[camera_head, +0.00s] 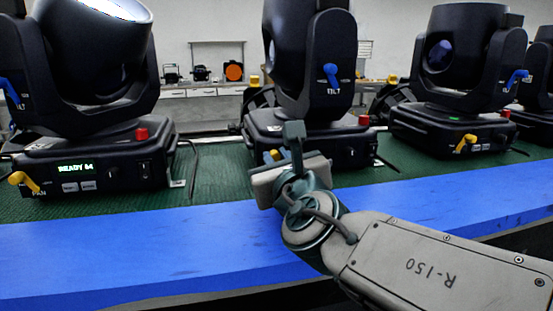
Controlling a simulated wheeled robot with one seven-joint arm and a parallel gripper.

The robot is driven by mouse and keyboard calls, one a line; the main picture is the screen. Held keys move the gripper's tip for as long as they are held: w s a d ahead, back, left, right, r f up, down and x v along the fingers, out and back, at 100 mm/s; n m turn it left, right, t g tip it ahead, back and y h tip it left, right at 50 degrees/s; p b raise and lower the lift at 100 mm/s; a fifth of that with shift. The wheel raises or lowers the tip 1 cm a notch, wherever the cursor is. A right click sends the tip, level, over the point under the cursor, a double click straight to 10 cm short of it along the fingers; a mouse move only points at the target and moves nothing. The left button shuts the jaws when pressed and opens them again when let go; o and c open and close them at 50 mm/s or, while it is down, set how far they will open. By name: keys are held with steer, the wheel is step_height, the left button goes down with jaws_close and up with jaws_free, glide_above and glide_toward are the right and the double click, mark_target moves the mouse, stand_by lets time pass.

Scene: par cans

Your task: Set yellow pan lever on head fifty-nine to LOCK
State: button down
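Several black moving-head lights stand in a row, each with a yellow lever low on its base. No number fifty-nine is readable. The left head's display (76,169) reads READY and a number that I cannot read surely; its yellow pan lever (24,182) is by the word PAN. On the middle head (311,60), the yellow lever (271,156) is partly hidden behind my gripper (293,133), as is the front panel. The right head (459,65) has a yellow lever (465,143). My gripper is in front of the middle base; contact and finger opening cannot be told.
Blue tilt levers (331,74) stick out from the yokes, and red knobs (142,134) stand on the bases. The heads stand on a green mat (225,180) behind a blue table edge (140,240). A workbench (205,90) lies farther back.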

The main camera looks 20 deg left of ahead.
steer(key=shift+f+m+b, duration=0.1)
steer(key=shift+m+b, duration=0.3)
steer(key=shift+b, duration=0.1)
steer(key=shift+w+d+m+b, duration=0.15)
steer(key=shift+d+m+b, duration=0.15)
steer(key=shift+m+b, duration=0.75)
steer(key=m+b, duration=0.2)
steer(key=d+m+b, duration=0.1)
steer(key=shift+w, duration=0.3)
steer(key=m+b, duration=0.1)
steer(key=m, duration=0.1)
steer(key=shift+w+d+m+b, duration=0.15)
steer(key=shift+d+m+b, duration=0.15)
steer(key=shift+m+b, duration=0.05)
steer(key=shift+w+d+m+b, duration=0.15)
steer(key=shift+m+b, duration=0.15)
steer(key=shift+m, duration=0.5)
steer(key=shift+w+d+m+b, duration=0.15)
steer(key=shift+m+b, duration=0.15)
steer(key=shift+m, duration=0.5)
steer(key=c, duration=1.4)
jaws_free()
